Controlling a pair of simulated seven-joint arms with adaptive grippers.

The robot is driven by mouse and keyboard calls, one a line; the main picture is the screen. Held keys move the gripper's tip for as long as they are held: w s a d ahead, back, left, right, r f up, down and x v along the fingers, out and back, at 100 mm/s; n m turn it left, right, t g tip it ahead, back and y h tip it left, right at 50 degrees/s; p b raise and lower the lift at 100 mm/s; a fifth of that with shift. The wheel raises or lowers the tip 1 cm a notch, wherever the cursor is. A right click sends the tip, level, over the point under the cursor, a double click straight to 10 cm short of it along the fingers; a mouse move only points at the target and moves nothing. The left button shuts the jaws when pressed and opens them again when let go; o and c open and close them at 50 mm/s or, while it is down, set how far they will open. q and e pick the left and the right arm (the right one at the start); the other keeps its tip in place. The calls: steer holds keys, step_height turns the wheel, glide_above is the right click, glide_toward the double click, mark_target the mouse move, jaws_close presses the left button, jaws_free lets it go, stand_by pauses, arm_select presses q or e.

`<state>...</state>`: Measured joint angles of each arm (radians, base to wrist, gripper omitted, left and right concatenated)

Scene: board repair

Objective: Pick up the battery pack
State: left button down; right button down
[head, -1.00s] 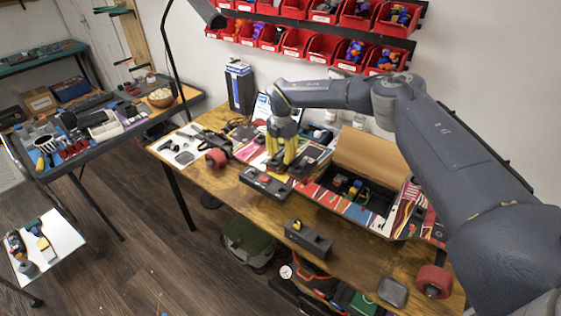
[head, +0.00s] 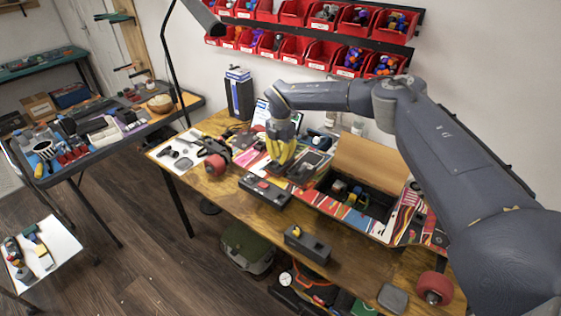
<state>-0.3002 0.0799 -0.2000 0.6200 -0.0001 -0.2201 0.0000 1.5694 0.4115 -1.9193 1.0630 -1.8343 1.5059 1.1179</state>
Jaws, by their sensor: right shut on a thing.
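The dark, flat block that I take to be the battery pack (head: 309,166) lies at the left end of the opened skateboard deck (head: 352,217) in the head view. My right gripper (head: 281,163), with yellow fingers, comes down from above at the block's left end. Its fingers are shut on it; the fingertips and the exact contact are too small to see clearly. The block appears to be still resting low at the deck. My left gripper is not in view.
A dark grey box with a red mark (head: 265,189) lies just in front of the gripper. Another dark box (head: 307,244) sits at the table's front edge. The deck's open compartment (head: 375,205) holds small parts.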

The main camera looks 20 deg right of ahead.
mark_target(280, 156)
step_height(280, 156, up, 19)
steer(key=shift+f, duration=0.2)
stand_by(0.6)
